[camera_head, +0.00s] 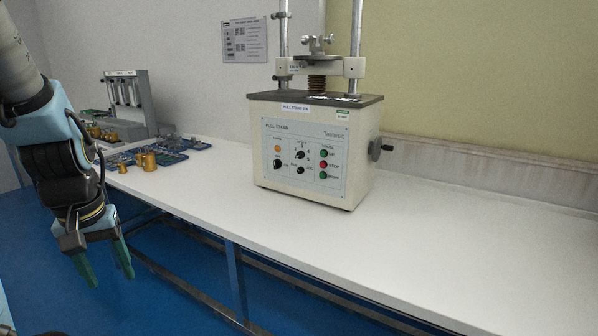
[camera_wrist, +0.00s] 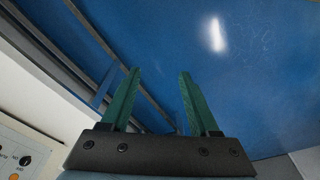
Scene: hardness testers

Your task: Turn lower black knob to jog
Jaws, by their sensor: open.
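The pull stand (camera_head: 312,150) is a cream box on the white table, with a light control panel on its front. The panel bears several black knobs. The lower black knob (camera_head: 300,170) sits below the upper black knob (camera_head: 300,155), near the panel's middle. A larger black knob (camera_head: 278,164) is to their left. Their pointer settings are too small to read. My gripper (camera_head: 106,268) hangs in front of the table at the left, well away from the panel. Its green fingers (camera_wrist: 156,100) are apart and empty in the wrist view, over the blue floor.
The white table (camera_head: 430,240) is bare in front of and right of the stand. Brass weights (camera_head: 145,160) and blue trays (camera_head: 198,144) lie at its left, by a grey device (camera_head: 128,98). A crank (camera_head: 380,149) juts from the stand's right side.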

